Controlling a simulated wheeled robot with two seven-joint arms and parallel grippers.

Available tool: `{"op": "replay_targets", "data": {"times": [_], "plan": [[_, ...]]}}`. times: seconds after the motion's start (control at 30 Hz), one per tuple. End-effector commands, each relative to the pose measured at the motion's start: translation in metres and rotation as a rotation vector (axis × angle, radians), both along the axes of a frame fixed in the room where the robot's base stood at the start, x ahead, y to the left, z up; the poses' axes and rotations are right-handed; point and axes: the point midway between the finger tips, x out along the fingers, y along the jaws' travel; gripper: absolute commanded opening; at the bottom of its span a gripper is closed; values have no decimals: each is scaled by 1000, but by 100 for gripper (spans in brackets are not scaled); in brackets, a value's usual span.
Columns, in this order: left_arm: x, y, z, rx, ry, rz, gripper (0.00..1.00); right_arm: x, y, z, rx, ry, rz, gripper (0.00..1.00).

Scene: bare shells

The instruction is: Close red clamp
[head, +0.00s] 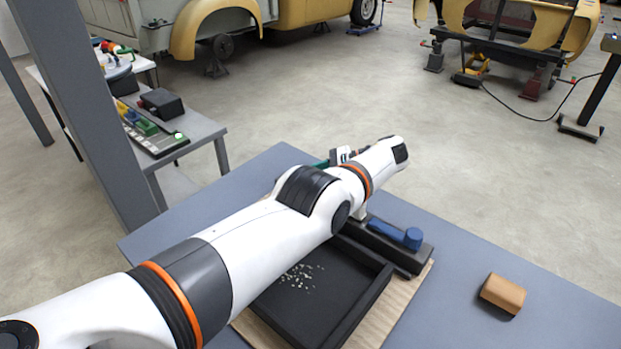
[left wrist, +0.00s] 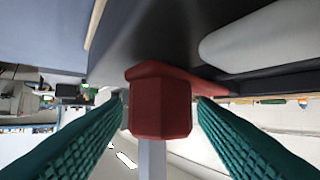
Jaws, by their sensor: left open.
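The red clamp (left wrist: 160,106) shows in the left wrist view as a thick red block-shaped handle, with a red strip behind it running right along a dark body. In the head view my own arm hides it. My left gripper (left wrist: 162,98) is open, with one teal ribbed finger on each side of the red handle. Gaps seem to show between handle and fingers, but I cannot tell contact for sure. In the head view a bit of teal finger (head: 322,163) shows past my arm. My right gripper is in neither view.
A blue clamp handle (head: 396,232) lies on a dark base beside a black tray (head: 352,317) with pale bits, on a brown board (head: 400,309). An orange-brown block (head: 502,293) sits to the right on the grey-blue table (head: 455,325). A side bench (head: 208,131) stands left.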

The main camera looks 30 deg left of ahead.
Motion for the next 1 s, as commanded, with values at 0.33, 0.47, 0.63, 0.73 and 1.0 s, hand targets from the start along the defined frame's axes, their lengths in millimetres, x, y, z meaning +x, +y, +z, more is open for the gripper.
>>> {"op": "replay_targets", "data": {"times": [0.33,0.47,0.63,0.73,1.0], "plan": [[0,0,41,0,-1,0,53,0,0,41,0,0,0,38],[0,0,65,1,-1,-1,53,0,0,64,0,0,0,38],[0,1,91,0,0,0,53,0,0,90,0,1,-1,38],[0,1,98,0,0,0,53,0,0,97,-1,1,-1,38],[0,1,98,0,0,0,53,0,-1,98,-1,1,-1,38]]}}
